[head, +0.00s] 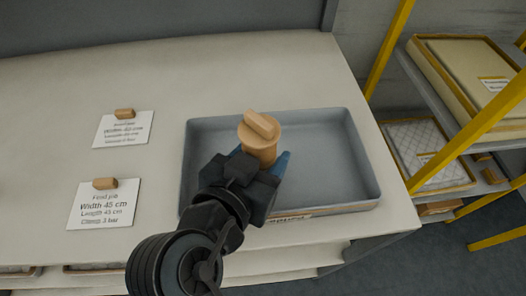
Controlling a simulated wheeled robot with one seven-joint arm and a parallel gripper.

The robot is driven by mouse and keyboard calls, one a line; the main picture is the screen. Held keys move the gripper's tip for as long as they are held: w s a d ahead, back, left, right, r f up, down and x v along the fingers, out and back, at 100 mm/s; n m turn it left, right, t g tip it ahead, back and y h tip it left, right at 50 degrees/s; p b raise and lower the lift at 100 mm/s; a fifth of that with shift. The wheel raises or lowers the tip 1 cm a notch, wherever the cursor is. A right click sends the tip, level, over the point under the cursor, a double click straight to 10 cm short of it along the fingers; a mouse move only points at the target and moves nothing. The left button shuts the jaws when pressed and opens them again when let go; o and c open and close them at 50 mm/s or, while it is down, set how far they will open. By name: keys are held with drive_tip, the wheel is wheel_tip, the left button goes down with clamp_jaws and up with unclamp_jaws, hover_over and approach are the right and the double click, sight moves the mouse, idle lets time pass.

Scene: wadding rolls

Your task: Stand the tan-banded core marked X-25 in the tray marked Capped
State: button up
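A tan core (260,146) with a round cap and a bar-shaped knob on top stands upright, over the left half of a grey tray (365,165). No X-25 mark shows on it. My gripper (260,163) reaches in from the front, its blue fingers close against both sides of the core; it looks shut on it. The gripper hides the core's lower part, so I cannot tell whether its base touches the tray floor. A label on the tray's front edge is partly hidden and unreadable.
Two white cards, an upper card (122,130) and a lower card (103,204) reading "Width 45 cm", lie left of the tray with small tan blocks at their top edges. The tray's right half is empty. A yellow-framed shelf (467,147) stands at right.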

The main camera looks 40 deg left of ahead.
drive_tip(key=shift+f, duration=0.2)
drive_tip(key=o, duration=1)
drive_tip(key=shift+r, duration=0.2)
drive_tip(key=b+v, duration=0.1)
drive_tip(key=v, duration=1.1)
